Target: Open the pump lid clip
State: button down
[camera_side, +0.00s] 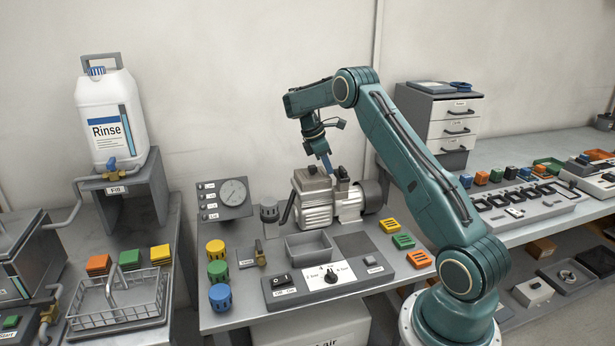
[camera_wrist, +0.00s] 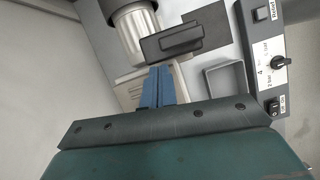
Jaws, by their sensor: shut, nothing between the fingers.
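The pump (camera_side: 318,212) is a pale metal unit on the grey bench, with a boxy lid (camera_side: 311,180) on top. A dark lever-like part (camera_side: 288,207) slants down its left side; I cannot tell whether this is the lid clip. My gripper (camera_side: 328,170) points down just above the lid, its blue fingers together and empty. In the wrist view the shut fingers (camera_wrist: 158,85) are over the pale lid (camera_wrist: 130,92), hiding part of it. A dark block (camera_wrist: 174,42) and the ribbed pump body (camera_wrist: 135,28) lie beyond them. I cannot tell whether the fingertips touch.
A grey open tray (camera_side: 309,247) and a switch panel (camera_side: 325,281) stand in front of the pump. A pressure gauge (camera_side: 234,191) is behind left. Coloured knobs (camera_side: 217,270) line the left and coloured blocks (camera_side: 403,241) the right. A dark square pad (camera_side: 354,244) lies bare.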

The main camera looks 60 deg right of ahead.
jog(key=shift+d+m, duration=0.25)
jog(key=shift+m, duration=0.25)
jog(key=shift+s+d, duration=0.2)
jog(key=shift+d, duration=0.4)
jog(key=shift+s+d, duration=0.2)
jog(key=shift+d, duration=0.35)
jog(key=shift+s, duration=0.1)
jog(key=shift+a, duration=0.1)
